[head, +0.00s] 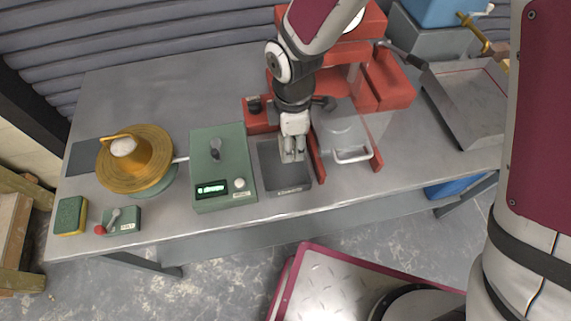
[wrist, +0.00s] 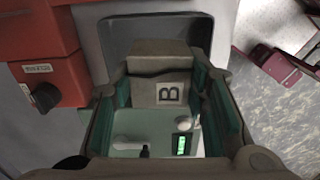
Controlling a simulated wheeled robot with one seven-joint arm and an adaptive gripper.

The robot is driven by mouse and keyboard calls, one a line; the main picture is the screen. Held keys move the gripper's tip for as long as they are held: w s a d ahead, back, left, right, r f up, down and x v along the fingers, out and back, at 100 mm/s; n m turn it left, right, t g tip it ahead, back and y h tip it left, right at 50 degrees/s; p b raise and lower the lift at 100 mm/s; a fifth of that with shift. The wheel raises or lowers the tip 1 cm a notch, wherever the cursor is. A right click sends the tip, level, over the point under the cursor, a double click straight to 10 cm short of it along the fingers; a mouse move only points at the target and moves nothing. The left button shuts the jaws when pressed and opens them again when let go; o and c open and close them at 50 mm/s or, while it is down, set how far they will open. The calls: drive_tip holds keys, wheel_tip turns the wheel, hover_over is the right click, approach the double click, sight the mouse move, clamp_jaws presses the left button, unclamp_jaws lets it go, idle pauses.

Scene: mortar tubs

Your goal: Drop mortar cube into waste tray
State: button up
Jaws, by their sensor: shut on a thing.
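A grey mortar cube (wrist: 170,90) marked "B" sits between the green-padded fingers of my gripper (wrist: 165,100) in the wrist view. My gripper is shut on it, with a finger on either side. In the head view my gripper (head: 292,150) points down over the dark grey waste tray (head: 287,190), apparently near its back part and above its floor. The cube is small and mostly hidden by the fingers there. The tray has a label on its front wall and stands between the green box and the red machine.
The green box (head: 222,165) with a lit display and knob stands left of the tray. The red machine (head: 390,85) stands close on the right and behind. A brass round table (head: 130,170) and a sponge (head: 70,215) are further left.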

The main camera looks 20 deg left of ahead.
drive_tip(key=shift+f, duration=0.35)
drive_tip(key=o, duration=1.5)
drive_tip(key=shift+c, duration=0.2)
wheel_tip(320, 180, up, 12)
